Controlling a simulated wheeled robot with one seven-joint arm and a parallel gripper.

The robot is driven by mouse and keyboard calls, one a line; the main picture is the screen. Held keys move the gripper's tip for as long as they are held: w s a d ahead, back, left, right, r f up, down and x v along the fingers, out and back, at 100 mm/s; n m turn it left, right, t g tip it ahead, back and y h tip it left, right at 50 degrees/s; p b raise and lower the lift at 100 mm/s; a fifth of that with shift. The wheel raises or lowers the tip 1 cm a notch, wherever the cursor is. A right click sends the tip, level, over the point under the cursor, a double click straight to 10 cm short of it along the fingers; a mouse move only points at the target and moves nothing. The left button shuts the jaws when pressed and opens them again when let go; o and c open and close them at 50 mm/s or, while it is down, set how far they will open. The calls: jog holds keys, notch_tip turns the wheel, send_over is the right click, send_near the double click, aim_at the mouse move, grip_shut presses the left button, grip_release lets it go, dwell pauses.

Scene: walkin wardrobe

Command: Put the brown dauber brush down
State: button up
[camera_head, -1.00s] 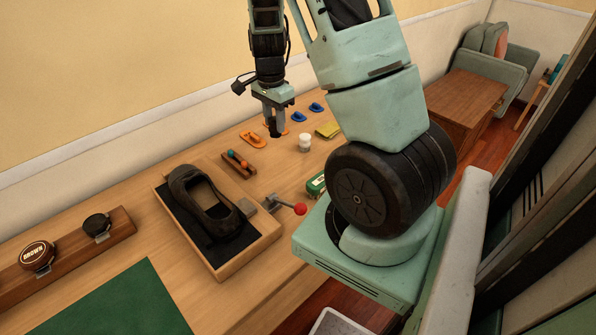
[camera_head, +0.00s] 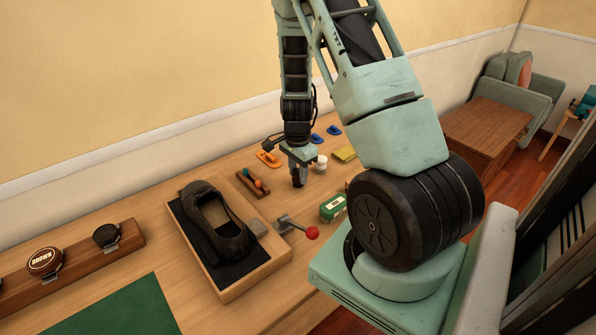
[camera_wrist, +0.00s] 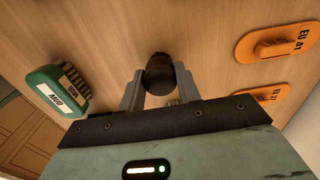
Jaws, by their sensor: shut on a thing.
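My gripper (camera_head: 300,160) is over the wooden worktop, pointing down. It is shut on a small dark, nearly black, upright piece, the dauber brush (camera_head: 298,180). In the wrist view my gripper (camera_wrist: 158,84) has one finger on each side of the brush's round dark end (camera_wrist: 160,72). The brush is between the small stick rack and the white jar, behind the red-knobbed lever. I cannot tell whether its lower end touches the worktop (camera_head: 155,245).
A shoe (camera_head: 216,225) lies in a wooden tray (camera_head: 235,292). Near my gripper are a green brush (camera_head: 333,207), a red-knobbed lever (camera_head: 312,233), a stick rack (camera_head: 250,186), a white jar (camera_head: 321,163) and orange pieces (camera_head: 268,158). Bare wood surrounds the held brush.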

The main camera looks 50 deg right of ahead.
jog(key=o, duration=1.1)
jog(key=shift+f, duration=0.1)
jog(key=shift+c, duration=0.2)
